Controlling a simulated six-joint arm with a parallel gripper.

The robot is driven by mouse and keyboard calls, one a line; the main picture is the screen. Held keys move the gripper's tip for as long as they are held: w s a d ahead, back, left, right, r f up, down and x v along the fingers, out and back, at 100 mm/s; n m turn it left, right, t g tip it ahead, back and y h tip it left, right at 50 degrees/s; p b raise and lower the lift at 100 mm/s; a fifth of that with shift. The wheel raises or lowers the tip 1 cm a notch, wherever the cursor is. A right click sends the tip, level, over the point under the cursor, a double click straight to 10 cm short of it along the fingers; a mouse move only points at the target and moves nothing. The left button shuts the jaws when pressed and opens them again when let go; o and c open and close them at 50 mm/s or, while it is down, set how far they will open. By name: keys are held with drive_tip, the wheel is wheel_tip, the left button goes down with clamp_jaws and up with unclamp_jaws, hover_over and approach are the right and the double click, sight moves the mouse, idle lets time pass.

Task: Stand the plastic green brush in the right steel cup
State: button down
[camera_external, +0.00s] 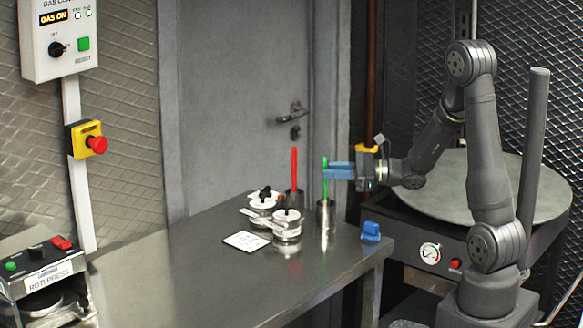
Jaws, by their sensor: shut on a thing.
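The green brush (325,164) is upright, with its lower end in or right at the mouth of the right steel cup (326,218). The cup's wall hides that end, so I cannot tell how deep it sits. My gripper (338,170), with blue fingers, is shut on the upper part of the green brush, coming in from the right above the cup. The left steel cup (294,198) stands a little behind and to the left, with a red brush (294,168) upright in it.
Several lidded steel pots (287,228) stand left of the right cup. A white card (246,241) lies in front of them. A blue object (370,231) sits at the steel table's (190,270) right edge. The table's front left is clear.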

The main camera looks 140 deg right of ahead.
drive_tip(key=shift+f, duration=0.2)
drive_tip(key=c, duration=1.3)
unclamp_jaws()
drive_tip(key=v, duration=1.7)
drive_tip(key=shift+s+a+r, duration=0.1)
drive_tip(key=shift+s+a, duration=0.05)
drive_tip(key=x, duration=1.5)
drive_tip(key=shift+s, duration=0.1)
